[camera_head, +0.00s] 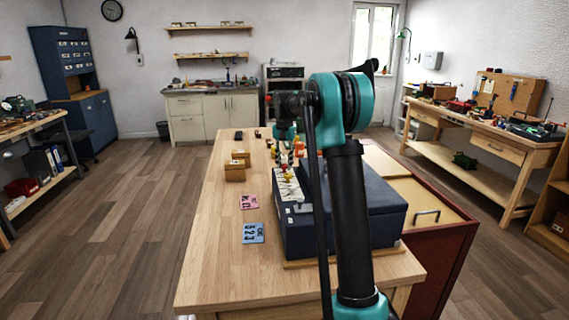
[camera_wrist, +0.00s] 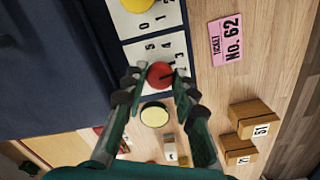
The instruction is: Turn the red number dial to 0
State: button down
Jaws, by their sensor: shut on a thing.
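The red number dial (camera_wrist: 159,75) sits on a white panel (camera_wrist: 140,50) marked with black digits, on the side of a dark blue case (camera_wrist: 60,70). My gripper (camera_wrist: 157,80) has its two fingertips on either side of the dial, shut on it. A dark pointer line on the dial points to the right in the wrist view, near the 2 and 3. The 0 of this dial's scale is not clearly visible. In the head view my arm covers much of the gripper and dial area.
A yellow dial (camera_wrist: 138,4) is beside the red one. A pale yellow disc (camera_wrist: 155,115) shows between my fingers. The bench's front left is clear.

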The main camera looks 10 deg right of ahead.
aim_at(285, 165)
jog(key=m, duration=0.5)
jog(key=shift+m, duration=0.3)
jog(key=m, duration=0.5)
jog(key=shift+m, duration=0.3)
jog(key=m, duration=1)
jog(key=shift+m, duration=0.4)
jog(key=c, duration=1.2)
grip_release()
notch_tip(285, 165, up, 12)
jog(key=shift+r, duration=0.1)
